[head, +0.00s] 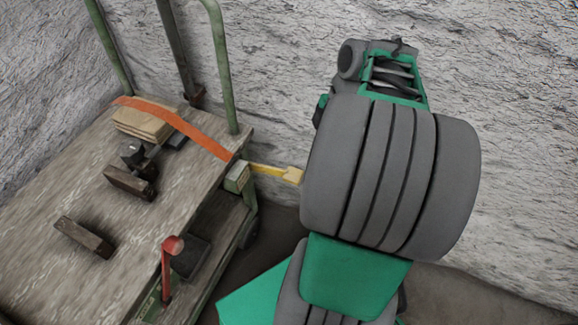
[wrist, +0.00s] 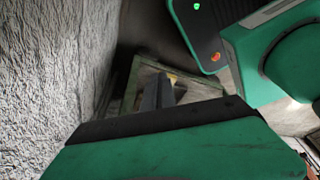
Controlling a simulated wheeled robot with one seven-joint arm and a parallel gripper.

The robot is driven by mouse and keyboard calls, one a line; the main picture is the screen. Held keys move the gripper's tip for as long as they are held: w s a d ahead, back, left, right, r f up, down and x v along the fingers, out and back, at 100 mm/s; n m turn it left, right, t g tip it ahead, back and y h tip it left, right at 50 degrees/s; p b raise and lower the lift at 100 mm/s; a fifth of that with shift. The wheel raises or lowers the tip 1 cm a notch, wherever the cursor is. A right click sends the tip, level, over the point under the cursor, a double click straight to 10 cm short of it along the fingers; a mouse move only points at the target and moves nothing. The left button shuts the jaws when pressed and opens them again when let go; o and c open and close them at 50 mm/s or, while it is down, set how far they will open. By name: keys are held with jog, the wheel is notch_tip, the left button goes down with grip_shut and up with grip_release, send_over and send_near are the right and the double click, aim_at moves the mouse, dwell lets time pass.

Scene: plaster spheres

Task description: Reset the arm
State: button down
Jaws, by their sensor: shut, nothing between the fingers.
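My arm, green and grey, rises through the right half of the head view, with its upper end close to the rough wall. The fingers of my gripper are hidden there. In the wrist view my gripper (wrist: 160,92) shows its green body along the bottom and dark fingers together at the middle. It is shut and empty.
A wooden-decked cart (head: 60,180) with green rails stands at left, bearing wooden blocks (head: 128,184), an orange strap (head: 175,122) and a red lever (head: 172,245). A yellow bar (head: 275,172) sticks out towards my arm. A rough pale wall (head: 270,60) stands behind.

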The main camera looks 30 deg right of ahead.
jog(key=w+a+r+m+t+h+p, duration=0.1)
jog(key=a+r+m+p, duration=0.6)
jog(key=r+p, duration=0.7)
jog(key=w+a+r+m+t+h+p, duration=0.1)
jog(key=a+r+m+p, duration=0.5)
jog(key=a+r+p, duration=0.5)
notch_tip(320, 180, up, 5)
jog(key=p, duration=0.4)
jog(key=shift+w+a+f+m+h, duration=0.15)
jog(key=shift+a+m+h, duration=0.15)
jog(key=shift+m, duration=0.1)
